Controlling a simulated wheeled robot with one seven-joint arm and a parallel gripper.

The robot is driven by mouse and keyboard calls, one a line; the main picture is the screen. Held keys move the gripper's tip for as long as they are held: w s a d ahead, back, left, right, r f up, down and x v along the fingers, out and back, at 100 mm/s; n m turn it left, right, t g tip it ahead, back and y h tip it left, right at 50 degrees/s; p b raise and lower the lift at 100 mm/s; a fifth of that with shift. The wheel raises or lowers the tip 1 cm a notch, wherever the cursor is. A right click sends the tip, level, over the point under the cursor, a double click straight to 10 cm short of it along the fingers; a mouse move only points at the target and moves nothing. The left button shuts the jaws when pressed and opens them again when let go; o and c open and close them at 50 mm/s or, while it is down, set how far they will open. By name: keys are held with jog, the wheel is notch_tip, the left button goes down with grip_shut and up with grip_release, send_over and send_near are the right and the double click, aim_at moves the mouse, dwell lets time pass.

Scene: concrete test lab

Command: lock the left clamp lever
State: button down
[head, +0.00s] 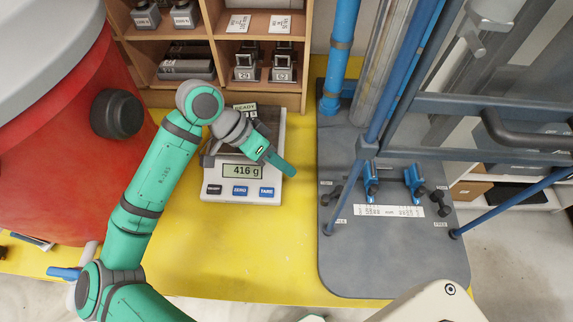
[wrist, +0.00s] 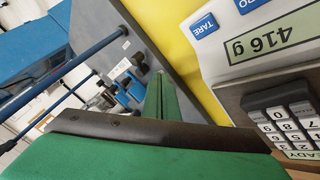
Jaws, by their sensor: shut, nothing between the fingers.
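A grey fixture board (head: 390,275) carries two blue clamps, a left one (head: 371,184) and a right one (head: 414,184). A small dark lever (head: 332,195) lies left of the left clamp, between two small labels too small to read. A similar dark lever (head: 426,191) is beside the right clamp. My gripper (head: 288,170) is shut and empty over the scale, left of the board and apart from both clamps. In the wrist view my shut fingers (wrist: 160,85) point toward the board; the clamps (wrist: 125,88) show small beyond them, partly hidden.
A scale (head: 240,195) reading 416 g sits under my gripper on the yellow surface (head: 230,260). Blue posts (head: 341,50) and slanted blue bars (head: 390,95) rise around the board. Wooden shelves (head: 205,94) stand behind, a red drum (head: 60,140) at left.

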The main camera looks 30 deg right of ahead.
aim_at(333, 196)
jog(key=x, duration=0.6)
jog(key=shift+d+f, duration=0.1)
jog(key=shift+f, duration=0.1)
jog(key=s, duration=0.1)
jog(key=s+d, duration=0.1)
jog(key=s, duration=0.1)
jog(key=shift+f, duration=0.15)
jog(key=shift+s+d, duration=0.15)
jog(key=shift+s, duration=0.3)
jog(key=shift+w, duration=0.15)
